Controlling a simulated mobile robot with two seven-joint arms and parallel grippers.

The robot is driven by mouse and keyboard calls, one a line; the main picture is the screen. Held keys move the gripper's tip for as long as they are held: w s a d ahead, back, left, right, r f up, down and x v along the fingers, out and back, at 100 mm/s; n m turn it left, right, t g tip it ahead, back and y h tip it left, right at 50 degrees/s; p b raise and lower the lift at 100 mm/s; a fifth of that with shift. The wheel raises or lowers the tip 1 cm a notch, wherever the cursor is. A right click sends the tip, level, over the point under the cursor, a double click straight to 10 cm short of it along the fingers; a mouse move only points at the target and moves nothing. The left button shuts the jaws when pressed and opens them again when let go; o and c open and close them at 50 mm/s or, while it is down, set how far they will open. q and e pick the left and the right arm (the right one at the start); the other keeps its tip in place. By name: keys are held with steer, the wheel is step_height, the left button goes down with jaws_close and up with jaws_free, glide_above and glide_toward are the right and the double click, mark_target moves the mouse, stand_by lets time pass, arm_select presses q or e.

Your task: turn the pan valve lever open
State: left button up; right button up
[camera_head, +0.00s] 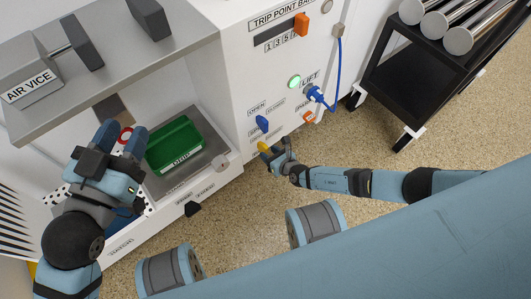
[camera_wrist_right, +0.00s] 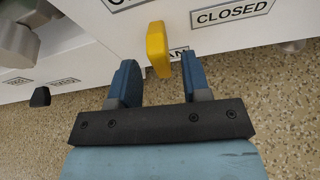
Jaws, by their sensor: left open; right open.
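The yellow pan valve lever (camera_head: 264,147) sits low on the front of the white cabinet. In the right wrist view the lever (camera_wrist_right: 158,50) hangs close to upright, with a partly hidden label ending in "AN" behind it. A "CLOSED" sign (camera_wrist_right: 232,13) is to its upper right; another sign starting with "O" is cut off at the top. My right gripper (camera_head: 275,152) is open at the lever; in its wrist view the gripper (camera_wrist_right: 160,70) has one finger on each side, with gaps visible. My left gripper (camera_head: 121,138) is open near the green bin.
A green bin (camera_head: 174,145) stands left. A black rack (camera_head: 412,82) stands right.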

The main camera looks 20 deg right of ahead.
steer(key=shift+b+x, duration=0.35)
steer(key=shift+x, duration=0.75)
steer(key=shift+w+a+f, duration=0.1)
steer(key=shift+w+f, duration=0.05)
steer(key=shift+w, duration=0.1)
arm_select(q)
steer(key=shift+w+a+r+m+h, duration=0.2)
steer(key=shift+w+r+m+h, duration=0.1)
steer(key=shift+m+h, duration=0.15)
arm_select(e)
steer(key=shift+c, duration=0.4)
